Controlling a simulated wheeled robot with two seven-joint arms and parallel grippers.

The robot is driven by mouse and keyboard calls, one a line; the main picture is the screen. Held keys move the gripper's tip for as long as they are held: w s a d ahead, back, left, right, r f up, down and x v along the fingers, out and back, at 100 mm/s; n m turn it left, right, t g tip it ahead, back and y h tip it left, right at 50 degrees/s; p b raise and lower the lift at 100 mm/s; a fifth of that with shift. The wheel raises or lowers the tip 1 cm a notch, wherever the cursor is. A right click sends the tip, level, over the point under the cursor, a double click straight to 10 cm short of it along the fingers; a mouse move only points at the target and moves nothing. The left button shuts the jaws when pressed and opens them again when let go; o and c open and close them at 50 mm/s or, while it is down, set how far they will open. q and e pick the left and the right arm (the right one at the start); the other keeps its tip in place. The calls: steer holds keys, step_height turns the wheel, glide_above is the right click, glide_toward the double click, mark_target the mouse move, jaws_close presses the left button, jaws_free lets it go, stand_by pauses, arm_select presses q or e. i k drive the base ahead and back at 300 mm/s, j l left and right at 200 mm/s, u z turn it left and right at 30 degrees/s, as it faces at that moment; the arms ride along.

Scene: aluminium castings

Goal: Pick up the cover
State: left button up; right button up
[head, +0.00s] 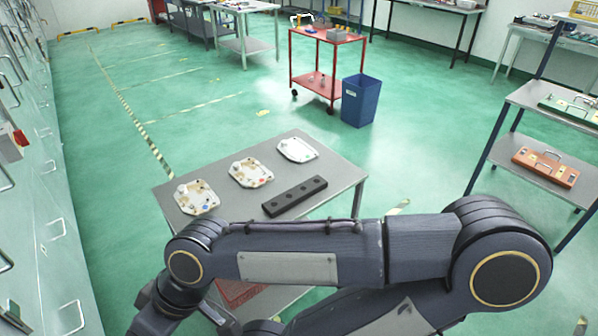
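Three pale cast parts lie in a diagonal row on the grey table. The far one (297,150) is a plain, shallow plate with a raised rim and looks most like a cover. The middle casting (250,172) and the near-left casting (196,197) have bosses, holes and small coloured spots. Nothing touches any of the three. One of my arms comes in from the right and crosses low in front of the table, bending down at the lower left. No gripper fingers show in the head view.
A black bar with several holes (295,197) lies on the grey table (335,172) near its front. Behind are a blue bin (361,101) and a red cart (315,80). Shelving (540,170) stands at right, cabinets (40,200) at left. Green floor between is open.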

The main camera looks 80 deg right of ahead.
mark_target(248, 173)
steer(key=z, duration=2.35)
steer(key=i+l, duration=0.4)
steer(key=i+l+u, duration=0.15)
steer(key=u, duration=0.15)
steer(key=i+l+u, duration=0.15)
steer(key=l+u, duration=0.15)
steer(key=i+l+u, duration=0.1)
steer(key=l+u, duration=0.5)
steer(key=i+u, duration=0.55)
steer(key=u, duration=0.2)
